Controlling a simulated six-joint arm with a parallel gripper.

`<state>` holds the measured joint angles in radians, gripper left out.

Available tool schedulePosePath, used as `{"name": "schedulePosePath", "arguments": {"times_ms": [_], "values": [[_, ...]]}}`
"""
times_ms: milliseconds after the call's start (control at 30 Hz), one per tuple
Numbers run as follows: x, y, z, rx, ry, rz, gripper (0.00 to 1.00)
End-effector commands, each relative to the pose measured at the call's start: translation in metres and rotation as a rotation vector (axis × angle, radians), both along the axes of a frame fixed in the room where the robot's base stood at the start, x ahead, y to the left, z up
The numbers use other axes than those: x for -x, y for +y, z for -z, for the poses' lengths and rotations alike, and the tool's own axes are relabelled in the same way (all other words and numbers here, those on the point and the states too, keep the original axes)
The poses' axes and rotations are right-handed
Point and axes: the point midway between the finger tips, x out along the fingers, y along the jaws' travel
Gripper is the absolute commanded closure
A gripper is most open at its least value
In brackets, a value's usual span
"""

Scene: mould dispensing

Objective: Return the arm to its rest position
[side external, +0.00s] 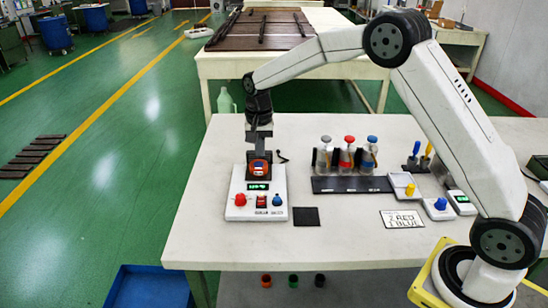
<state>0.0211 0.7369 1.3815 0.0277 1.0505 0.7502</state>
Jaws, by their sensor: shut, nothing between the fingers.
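My arm reaches from the right side of the white table (340,240) over to its left part. My gripper (259,153) points down at the end of the arm, above a white device (237,212) with a green display, a red knob and a blue knob. The gripper is shut and holds nothing. A small red and dark item (259,168) sits at the top of the device, right under the fingertips. I cannot tell whether the fingertips touch it.
Clear bottles with red and blue caps (349,150) stand behind a black strip (350,185). A black square pad (305,217), a white tray (404,193) and a card reading "2 RED 1 BLUE" (402,219) lie nearby. The table's front middle is clear.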

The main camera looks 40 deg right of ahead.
Motion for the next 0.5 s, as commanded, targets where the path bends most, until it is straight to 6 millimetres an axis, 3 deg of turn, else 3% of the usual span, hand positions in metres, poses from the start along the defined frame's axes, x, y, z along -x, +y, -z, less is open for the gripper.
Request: {"name": "schedulePosePath", "arguments": {"times_ms": [500], "values": [[-0.0007, -0.0012, -0.0075, 0.0, 0.0, 0.0, 1.0]]}}
